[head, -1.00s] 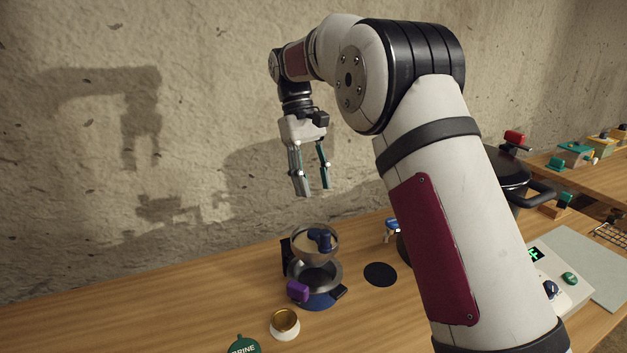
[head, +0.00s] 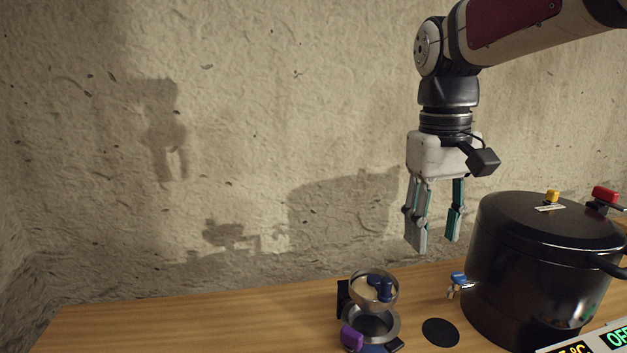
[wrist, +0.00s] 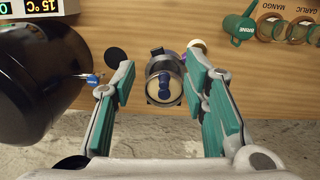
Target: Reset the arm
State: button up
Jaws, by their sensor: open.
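My gripper (head: 436,243) hangs fingers-down in the air above the table, in front of the stone wall. Its fingers are spread, with nothing between them.
A large black pot (head: 540,265) with a lid stands close to the right of my gripper. A black disc (head: 440,332) lies on the wooden table (head: 200,325). A green brine jug (wrist: 240,27) and jars (wrist: 272,28) show in the wrist view. The table's left is clear.

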jog(key=s+d+f+m+t, duration=0.1)
jog(key=s+f+t, duration=0.1)
jog(key=s, duration=0.7)
jog(key=s+d+f+m+t, duration=0.1)
jog(key=s+f+t, duration=0.1)
jog(key=s+f, duration=0.3)
jog(key=s, duration=0.4)
jog(key=shift+s+f+y, duration=0.15)
jog(key=shift+y, duration=0.15)
